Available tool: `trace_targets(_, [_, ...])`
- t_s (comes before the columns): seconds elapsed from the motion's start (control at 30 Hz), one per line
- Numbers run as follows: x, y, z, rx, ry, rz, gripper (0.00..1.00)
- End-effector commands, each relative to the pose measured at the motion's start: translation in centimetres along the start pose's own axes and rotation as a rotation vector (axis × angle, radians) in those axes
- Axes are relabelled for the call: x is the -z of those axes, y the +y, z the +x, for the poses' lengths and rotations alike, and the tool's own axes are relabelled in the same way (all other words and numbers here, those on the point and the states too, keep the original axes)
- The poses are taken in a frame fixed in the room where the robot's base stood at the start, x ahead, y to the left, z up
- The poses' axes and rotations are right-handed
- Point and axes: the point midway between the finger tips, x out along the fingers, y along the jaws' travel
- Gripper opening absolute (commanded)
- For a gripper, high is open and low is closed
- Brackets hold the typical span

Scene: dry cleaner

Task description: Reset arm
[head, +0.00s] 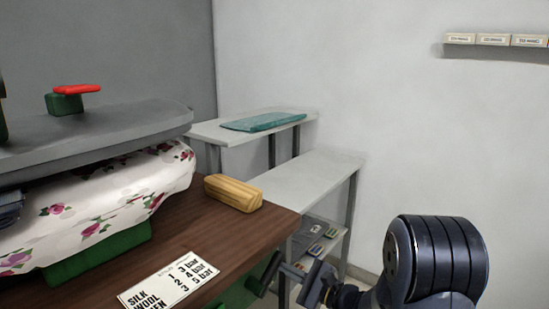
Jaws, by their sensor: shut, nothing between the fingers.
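My arm's large dark ribbed joint (437,258) fills the lower right of the head view. My gripper (270,275) is at the bottom centre, small and dark, by the right front edge of the brown wooden table (235,235). It is shut and holds nothing. The bottom of the frame cuts off part of the arm.
A press with a grey lid (95,130) and floral padding (110,205) stands left. A wooden block (233,193) and a printed card (170,281) lie on the table. Pale shelves (310,178) stand behind, with a teal folded cloth (263,122). Wall boxes (493,40) hang upper right.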

Motion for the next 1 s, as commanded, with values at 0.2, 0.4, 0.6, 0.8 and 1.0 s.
trace_targets(0.2, [-0.1, 0.0, 0.0, 0.0, 0.0, 0.0, 0.0])
trace_targets(0.4, [0.1, 0.1, 0.0, 0.0, 0.0, 0.0, 0.0])
trace_targets(0.6, [1.5, 0.5, -0.4, 0.0, -0.001, -0.001, 0.0])
trace_targets(0.8, [3.2, 0.7, -2.0, 0.0, 0.001, 0.001, 0.0])
trace_targets(1.0, [3.1, 0.5, -5.7, -0.002, 0.001, 0.001, 0.0])
